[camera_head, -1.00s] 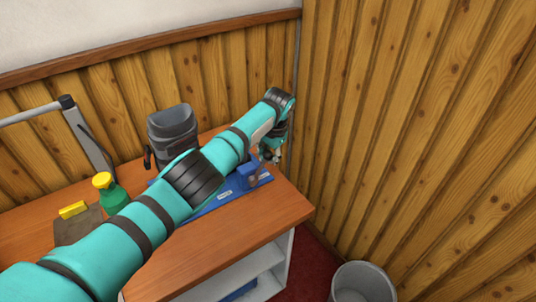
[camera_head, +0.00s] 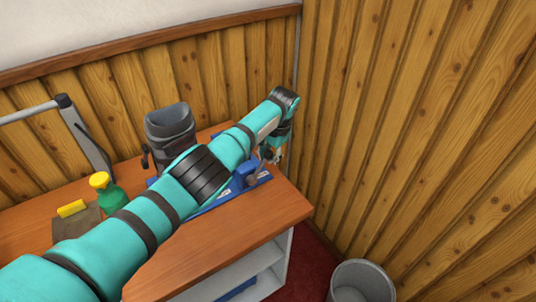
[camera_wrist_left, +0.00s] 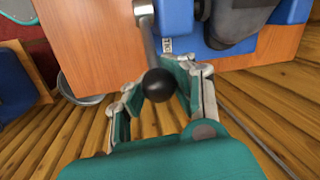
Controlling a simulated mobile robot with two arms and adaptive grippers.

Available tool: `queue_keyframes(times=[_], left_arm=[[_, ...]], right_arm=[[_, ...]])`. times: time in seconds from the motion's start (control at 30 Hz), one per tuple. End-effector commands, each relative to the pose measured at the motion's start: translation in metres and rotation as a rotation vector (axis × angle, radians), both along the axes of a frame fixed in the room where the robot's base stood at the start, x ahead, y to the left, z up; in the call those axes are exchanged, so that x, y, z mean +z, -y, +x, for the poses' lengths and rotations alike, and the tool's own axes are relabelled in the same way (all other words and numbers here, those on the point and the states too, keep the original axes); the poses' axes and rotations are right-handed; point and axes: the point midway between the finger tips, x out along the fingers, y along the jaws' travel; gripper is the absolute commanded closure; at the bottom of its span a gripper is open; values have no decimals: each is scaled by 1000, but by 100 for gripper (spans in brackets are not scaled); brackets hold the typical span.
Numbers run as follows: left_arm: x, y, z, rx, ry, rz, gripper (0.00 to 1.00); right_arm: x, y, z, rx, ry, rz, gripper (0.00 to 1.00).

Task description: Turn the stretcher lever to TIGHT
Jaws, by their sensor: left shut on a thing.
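The stretcher is a blue block (camera_head: 246,175) on a blue base (camera_head: 208,203) near the right end of the bench; my left arm hides part of it. In the left wrist view its blue body (camera_wrist_left: 173,18) is at the top. The lever is a grey metal shaft (camera_wrist_left: 147,42) that ends in a round black knob (camera_wrist_left: 158,86). My left gripper (camera_wrist_left: 157,92) is shut on the lever, its fingers on both sides of the knob. In the head view the left gripper (camera_head: 273,156) is small beside the block. A label by the lever is only partly readable. My right gripper is not in view.
A dark grey device (camera_head: 170,130) stands behind my arm. A wood-plank wall (camera_head: 410,140) rises close on the right. A grey bin (camera_head: 361,281) stands on the floor.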

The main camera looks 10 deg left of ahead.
Motion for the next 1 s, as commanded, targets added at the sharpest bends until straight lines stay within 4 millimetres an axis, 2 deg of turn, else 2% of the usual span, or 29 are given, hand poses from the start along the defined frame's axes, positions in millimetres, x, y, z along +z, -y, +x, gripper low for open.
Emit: queue_keyframes(times=[0.03, 1.0], left_arm=[[9, 10, 5, -12, 22, -15, 100], [6, 9, 0, -11, 1, 6, 100]], right_arm=[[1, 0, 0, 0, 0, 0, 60], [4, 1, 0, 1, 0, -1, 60]])
